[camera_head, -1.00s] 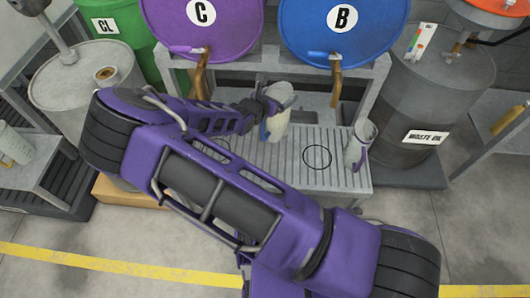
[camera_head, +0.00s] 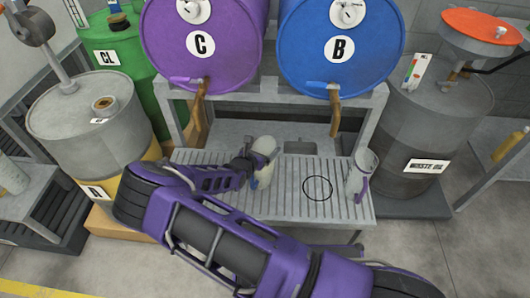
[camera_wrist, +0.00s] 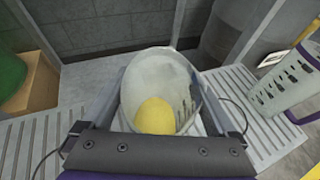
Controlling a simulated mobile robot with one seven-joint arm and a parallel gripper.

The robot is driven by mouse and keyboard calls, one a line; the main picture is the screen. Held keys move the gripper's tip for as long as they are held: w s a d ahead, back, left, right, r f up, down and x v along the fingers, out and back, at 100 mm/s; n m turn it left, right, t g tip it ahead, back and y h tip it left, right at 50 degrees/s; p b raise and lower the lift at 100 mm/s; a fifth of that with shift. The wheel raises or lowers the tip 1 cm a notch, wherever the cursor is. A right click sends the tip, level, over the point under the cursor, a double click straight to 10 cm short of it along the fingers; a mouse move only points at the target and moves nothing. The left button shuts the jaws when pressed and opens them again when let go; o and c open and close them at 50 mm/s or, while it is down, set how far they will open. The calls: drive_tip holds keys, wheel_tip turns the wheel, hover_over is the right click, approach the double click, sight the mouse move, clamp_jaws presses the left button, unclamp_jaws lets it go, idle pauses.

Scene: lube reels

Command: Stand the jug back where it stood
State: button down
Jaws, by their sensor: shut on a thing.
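My gripper (camera_head: 250,166) is shut on a pale, see-through jug (camera_head: 265,162) above or on the slatted bench top. In the wrist view the jug (camera_wrist: 178,62) is seen into its open mouth, with yellow liquid (camera_wrist: 155,116) inside. It leans a little in the head view. I cannot tell whether its base touches the slats. A black ring mark (camera_head: 317,188) on the slatted bench (camera_head: 300,212) lies bare to the right of the jug. A second ring seen earlier is hidden behind my arm.
Another jug with a purple handle (camera_head: 362,172) stands at the bench's right end; it also shows in the wrist view (camera_wrist: 285,85). Purple drum C (camera_head: 203,50) and blue drum B (camera_head: 340,45) lie above, with taps hanging down. A waste oil drum (camera_head: 425,125) stands right.

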drive_tip(key=shift+f, duration=0.8)
unclamp_jaws()
drive_tip(key=shift+f, duration=0.1)
drive_tip(key=shift+r, duration=0.2)
drive_tip(key=p+v, duration=0.1)
drive_tip(key=v, duration=1.1)
drive_tip(key=shift+f+p, duration=0.15)
drive_tip(key=shift+p, duration=0.25)
